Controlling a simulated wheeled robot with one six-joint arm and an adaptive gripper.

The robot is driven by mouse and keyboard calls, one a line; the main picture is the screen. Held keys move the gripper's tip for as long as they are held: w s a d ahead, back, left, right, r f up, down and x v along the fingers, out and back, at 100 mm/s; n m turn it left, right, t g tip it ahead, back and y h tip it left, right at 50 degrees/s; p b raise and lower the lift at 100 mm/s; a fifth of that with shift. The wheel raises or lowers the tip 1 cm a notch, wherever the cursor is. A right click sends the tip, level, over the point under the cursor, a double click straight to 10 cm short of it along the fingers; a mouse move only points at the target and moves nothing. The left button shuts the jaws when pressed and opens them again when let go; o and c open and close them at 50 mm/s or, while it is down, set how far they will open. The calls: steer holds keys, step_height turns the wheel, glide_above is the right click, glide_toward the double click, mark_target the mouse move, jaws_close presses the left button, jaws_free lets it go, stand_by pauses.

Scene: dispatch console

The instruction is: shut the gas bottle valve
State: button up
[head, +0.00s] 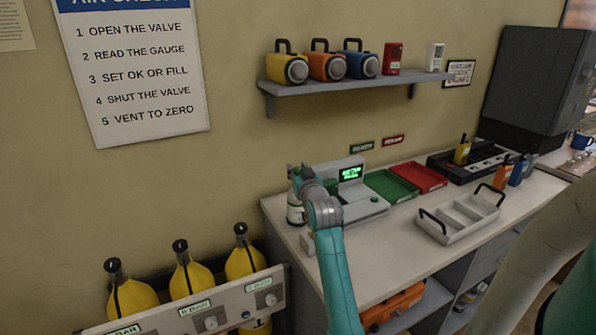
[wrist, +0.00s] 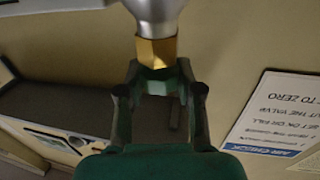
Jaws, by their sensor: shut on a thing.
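In the wrist view, a silver rounded body with a brass hex part (wrist: 156,52) below it in the picture looks like the gas bottle (wrist: 155,14) and its valve fitting. My gripper (wrist: 156,75) is shut at the end of the brass part, with a finger on each side. What lies between the fingertips is mostly hidden, so the valve's turn position cannot be told. In the head view, my arm reaches to the left end of the counter, beside the grey device, and its links largely hide the gripper there.
A grey device with a green display (head: 351,173) stands right beside my arm. Green (head: 391,186) and red (head: 419,177) trays and a grey carrier (head: 459,217) are further right on the counter (head: 395,250). Yellow bottles (head: 191,281) stand in a rack at lower left. A shelf (head: 350,83) is above.

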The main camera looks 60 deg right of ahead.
steer(key=m+g+h, duration=0.2)
steer(key=g, duration=0.1)
steer(key=m+g+h, duration=0.2)
steer(key=m+g, duration=0.1)
steer(key=shift+w+a+g+h, duration=0.1)
steer(key=shift+w+g+h, duration=0.05)
steer(key=shift+g+h, duration=0.2)
steer(key=m+g+h, duration=0.1)
steer(key=m+g, duration=0.3)
steer(key=g, duration=0.2)
steer(key=shift+g, duration=0.25)
steer(key=m+g+y, duration=0.1)
steer(key=m+g, duration=0.2)
steer(key=g, duration=0.1)
steer(key=m+g+y, duration=0.1)
steer(key=m+g, duration=0.1)
steer(key=g, duration=0.2)
steer(key=shift+m, duration=0.4)
steer(key=shift+m+g+y, duration=1.25)
steer(key=shift+m+g, duration=0.25)
steer(key=shift+g, duration=0.5)
steer(key=shift+f+g, duration=0.1)
steer(key=shift+g, duration=0.2)
steer(key=o, duration=1.2)
